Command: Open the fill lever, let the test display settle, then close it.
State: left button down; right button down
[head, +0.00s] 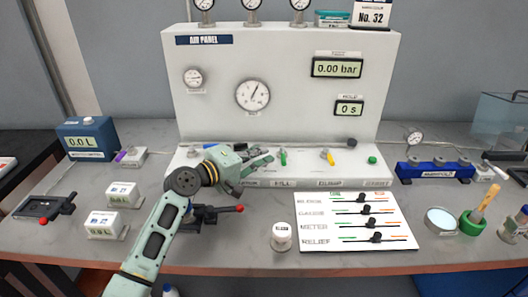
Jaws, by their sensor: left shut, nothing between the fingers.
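The white air panel (210,80) stands at the back of the bench. Its base ledge carries a label reading FILL (281,184), with a small green-handled lever (283,157) behind it. A digital display (337,68) reads 0.00 bar and the hold display (349,108) reads 0 s. A round dial (252,94) sits mid-panel. My left gripper (263,159) is shut and empty over the ledge, just left of the green lever; contact cannot be told. Its arm hides the ledge's left part. My right gripper is out of view.
A yellow-handled lever (325,157) and a green knob (372,160) stand right of the green lever. A white slider board (312,222) and a small jar (281,237) occupy the front. A blue manifold (435,171) is at right.

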pick_arm(q)
jog(key=shift+d+f, duration=0.15)
jog(key=shift+d, duration=0.5)
